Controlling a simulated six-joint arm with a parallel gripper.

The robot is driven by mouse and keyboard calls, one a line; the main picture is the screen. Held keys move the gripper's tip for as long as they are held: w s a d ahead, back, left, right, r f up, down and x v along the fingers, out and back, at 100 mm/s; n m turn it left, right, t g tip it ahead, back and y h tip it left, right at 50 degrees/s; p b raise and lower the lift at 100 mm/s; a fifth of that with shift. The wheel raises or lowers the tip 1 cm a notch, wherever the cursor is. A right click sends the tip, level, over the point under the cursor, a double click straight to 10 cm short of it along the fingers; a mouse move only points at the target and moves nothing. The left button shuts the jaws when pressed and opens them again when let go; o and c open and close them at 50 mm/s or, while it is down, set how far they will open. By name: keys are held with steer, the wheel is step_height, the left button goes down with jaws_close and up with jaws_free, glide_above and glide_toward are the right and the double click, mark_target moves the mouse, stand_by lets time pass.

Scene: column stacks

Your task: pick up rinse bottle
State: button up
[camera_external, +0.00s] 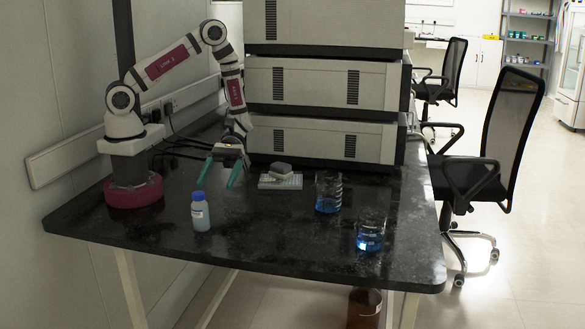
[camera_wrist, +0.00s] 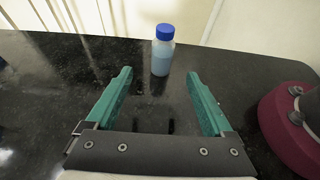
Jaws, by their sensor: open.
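The rinse bottle (camera_external: 200,213) is a small translucent bottle with a blue cap and pale blue contents. It stands upright near the front of the black bench in the external view. In the wrist view the bottle (camera_wrist: 162,52) stands just beyond the fingertips, between the lines of the two fingers. My gripper (camera_external: 219,174) has two green fingers spread wide, with nothing between them. It is above the bench, behind the bottle and a little to its right in the external view. The open fingers also show in the wrist view (camera_wrist: 160,75).
Two glass beakers with blue liquid, one farther back (camera_external: 328,193) and one nearer (camera_external: 370,232), stand to the right. A white rack (camera_external: 281,181) with a grey block on it sits before the stacked instruments (camera_external: 322,138). The bench (camera_external: 270,240) is clear around the bottle.

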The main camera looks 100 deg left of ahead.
mark_target(197, 219)
steer(key=x, duration=1.4)
steer(key=shift+s+d, duration=0.2)
steer(key=shift+d, duration=0.05)
jaws_close()
